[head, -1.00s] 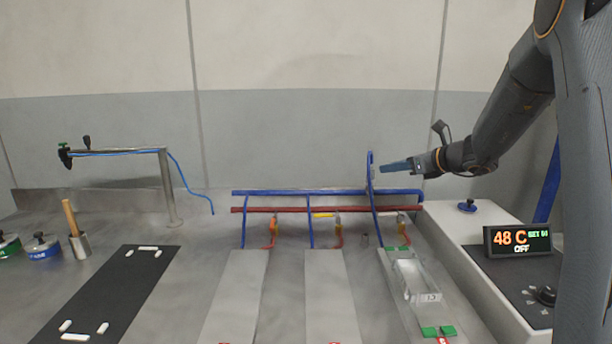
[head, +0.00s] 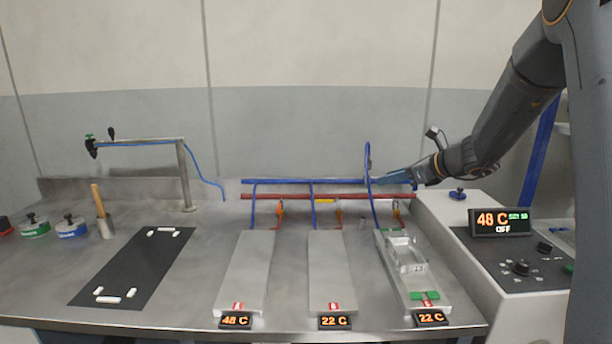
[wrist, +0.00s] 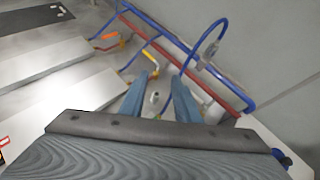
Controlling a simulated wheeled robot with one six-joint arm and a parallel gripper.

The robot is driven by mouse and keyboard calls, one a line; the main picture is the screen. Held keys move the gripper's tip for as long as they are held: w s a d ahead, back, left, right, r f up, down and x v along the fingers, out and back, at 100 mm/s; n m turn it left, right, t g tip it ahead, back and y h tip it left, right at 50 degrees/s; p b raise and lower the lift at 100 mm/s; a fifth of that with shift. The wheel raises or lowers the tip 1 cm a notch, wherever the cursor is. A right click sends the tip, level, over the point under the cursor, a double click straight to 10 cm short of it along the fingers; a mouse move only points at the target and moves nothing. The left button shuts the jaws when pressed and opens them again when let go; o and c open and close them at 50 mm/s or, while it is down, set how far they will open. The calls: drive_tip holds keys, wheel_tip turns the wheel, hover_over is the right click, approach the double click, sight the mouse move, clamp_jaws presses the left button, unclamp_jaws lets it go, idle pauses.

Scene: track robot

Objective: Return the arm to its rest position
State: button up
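My gripper (head: 376,181) is at the right of the head view, in front of the right end of the blue pipe (head: 300,181) and close to the upright blue hose loop (head: 367,160). In the wrist view its two blue fingers (wrist: 160,78) stand apart with nothing between them. A small metal fitting on the bench shows beyond the gap. My arm reaches in from the upper right. Any contact with the pipe or hose cannot be told.
Below are three grey plates (head: 327,270); a clear block (head: 403,256) sits on the right one. A white control box (head: 450,235) with a "48 C" display (head: 502,222) stands at right. A black mat (head: 135,265) and pots are at left. A wall is behind.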

drive_tip(key=s+a+f+n+g+h, duration=0.1)
drive_tip(key=s+f+n, duration=0.3)
drive_tip(key=s, duration=0.5)
drive_tip(key=s+a+f+n+g+h, duration=0.2)
drive_tip(key=s+a+f+n+g, duration=0.2)
drive_tip(key=s+n, duration=0.4)
drive_tip(key=s+a+f+n+g+h, duration=0.1)
drive_tip(key=s+f+n, duration=0.4)
drive_tip(key=s, duration=0.7)
drive_tip(key=shift+s+a+f+n+g+h, duration=0.1)
drive_tip(key=shift+a+f+n+g+h, duration=0.1)
drive_tip(key=shift+a+n+g, duration=0.3)
drive_tip(key=shift+s+a+f+n+g+h, duration=0.1)
drive_tip(key=shift+a+g+h, duration=0.15)
drive_tip(key=shift+g, duration=0.45)
drive_tip(key=s+d+f+n+h, duration=0.2)
drive_tip(key=s+n, duration=0.7)
drive_tip(key=s, duration=0.1)
drive_tip(key=shift+s+d+f+g+h, duration=0.15)
drive_tip(key=shift+g+h, duration=0.2)
drive_tip(key=shift+g, duration=0.05)
